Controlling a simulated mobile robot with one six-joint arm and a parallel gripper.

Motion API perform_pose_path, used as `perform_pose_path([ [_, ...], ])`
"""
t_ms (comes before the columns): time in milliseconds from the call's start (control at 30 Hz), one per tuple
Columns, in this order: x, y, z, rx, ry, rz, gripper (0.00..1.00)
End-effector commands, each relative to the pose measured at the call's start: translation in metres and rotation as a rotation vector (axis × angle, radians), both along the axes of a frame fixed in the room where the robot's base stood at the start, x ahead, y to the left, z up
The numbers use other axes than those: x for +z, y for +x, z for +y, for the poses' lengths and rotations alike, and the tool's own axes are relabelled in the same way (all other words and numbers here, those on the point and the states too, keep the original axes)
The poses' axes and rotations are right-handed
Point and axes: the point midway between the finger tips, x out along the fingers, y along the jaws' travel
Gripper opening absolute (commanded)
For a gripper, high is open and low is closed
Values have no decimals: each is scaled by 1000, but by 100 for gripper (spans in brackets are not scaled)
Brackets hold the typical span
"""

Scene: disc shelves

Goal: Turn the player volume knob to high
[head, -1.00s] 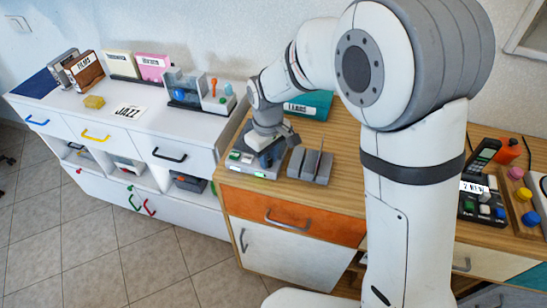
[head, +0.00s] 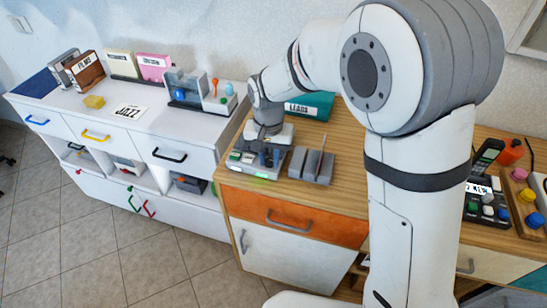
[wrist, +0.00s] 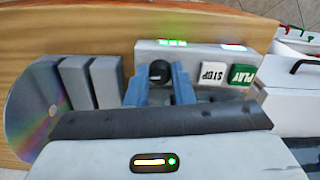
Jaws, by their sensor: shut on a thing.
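The player (head: 240,168) is a grey box at the left end of the wooden cabinet top. My gripper (wrist: 160,85) is shut on the knob, with a blue finger on each side. In the head view my gripper (head: 268,158) points down over the player and hides the knob. The knob's pointer mark cannot be made out.
A grey slotted holder (head: 311,168) stands just right of the player; a shiny disc (wrist: 38,105) stands in it. A teal LEADS box (head: 308,106) lies behind. The white shelf unit (head: 140,128) is to the left. A phone (head: 484,160) sits far right.

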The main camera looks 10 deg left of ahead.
Motion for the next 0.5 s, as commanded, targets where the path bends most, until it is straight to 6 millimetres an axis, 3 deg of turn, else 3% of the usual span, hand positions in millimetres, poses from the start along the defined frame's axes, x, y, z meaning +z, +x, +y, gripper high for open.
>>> perform_pose_path([
  [500, 2, 2, 0, -466, 4, -6, 0],
])
